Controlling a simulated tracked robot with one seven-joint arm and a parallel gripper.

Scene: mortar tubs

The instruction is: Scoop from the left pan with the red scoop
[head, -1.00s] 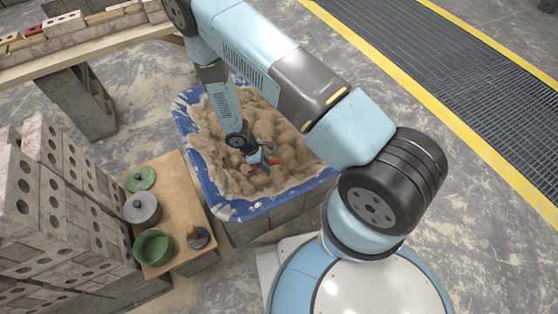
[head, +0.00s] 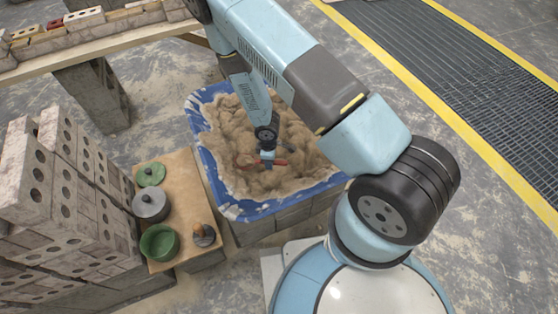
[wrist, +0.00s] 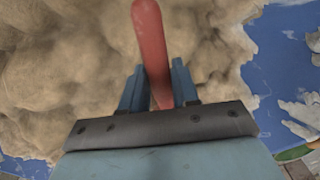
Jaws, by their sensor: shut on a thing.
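The red scoop (wrist: 150,40) is in my gripper (wrist: 158,84). In the wrist view its red handle rises between the two blue fingers, which are closed on it. In the head view my gripper (head: 268,158) is low over the sandy mortar (head: 238,130) in the blue tub (head: 232,209). Red parts of the scoop (head: 281,162) show on both sides of it. I cannot tell whether the scoop's bowl is in the sand or how full it is. I see only this one sand-filled tub, with no second one to compare.
Left of the tub, a wooden board (head: 190,190) holds a green lid (head: 150,174), a grey pot (head: 150,206), a green pot (head: 159,243) and a small brown-topped item (head: 204,235). Brick stacks (head: 60,200) stand farther left. A brick-laden bench (head: 90,50) is behind.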

